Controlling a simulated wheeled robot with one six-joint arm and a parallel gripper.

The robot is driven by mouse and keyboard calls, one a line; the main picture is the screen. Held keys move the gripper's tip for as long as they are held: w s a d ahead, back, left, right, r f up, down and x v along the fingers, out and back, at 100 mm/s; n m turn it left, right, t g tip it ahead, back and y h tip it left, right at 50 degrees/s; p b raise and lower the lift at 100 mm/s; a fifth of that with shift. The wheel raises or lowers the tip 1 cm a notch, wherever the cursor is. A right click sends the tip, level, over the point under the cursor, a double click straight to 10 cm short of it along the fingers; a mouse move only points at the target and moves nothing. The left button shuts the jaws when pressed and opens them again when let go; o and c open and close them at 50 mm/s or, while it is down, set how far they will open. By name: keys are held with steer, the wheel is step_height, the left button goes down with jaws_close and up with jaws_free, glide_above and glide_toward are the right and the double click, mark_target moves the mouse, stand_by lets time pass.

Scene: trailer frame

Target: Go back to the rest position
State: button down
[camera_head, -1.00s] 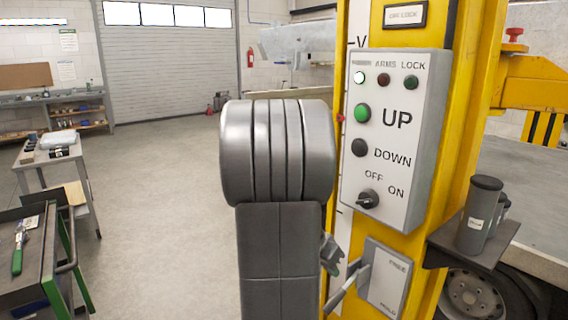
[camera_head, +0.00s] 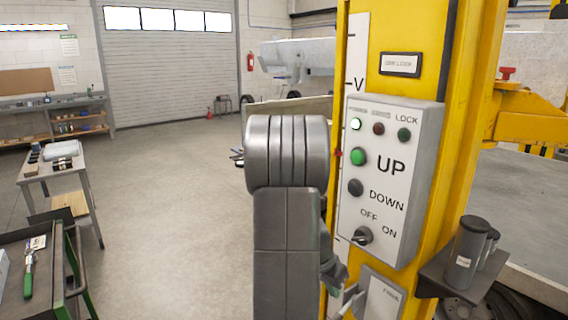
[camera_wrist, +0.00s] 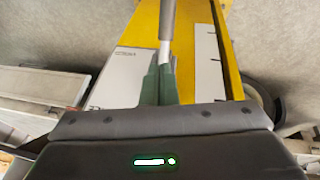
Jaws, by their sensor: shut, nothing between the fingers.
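My gripper (camera_wrist: 160,86) shows in the wrist view as two dark green fingers, shut and empty. A lever with a grey handle (camera_wrist: 168,18) and a bright metal shaft lies beyond the fingertips; I cannot tell whether they touch it. In the head view my grey arm stands upright in the middle and hides most of the gripper (camera_head: 333,272), which is low at its right side. The lever (camera_head: 347,301) and its pale plate (camera_head: 382,298) are just below and right of it, cut by the frame's bottom edge. The plate also shows in the wrist view (camera_wrist: 122,72).
A yellow post (camera_head: 455,130) with a grey control box (camera_head: 388,180) stands close at right. A shelf with grey cylinders (camera_head: 468,255) sticks out from it. A tool cart (camera_head: 35,275) and a small table (camera_head: 50,172) are at left. Open floor (camera_head: 170,200) lies between.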

steer(key=shift+w+d+r+p, duration=0.15)
steer(key=shift+d+r+p, duration=0.1)
steer(key=shift+p, duration=0.8)
steer(key=shift+a+f, duration=0.1)
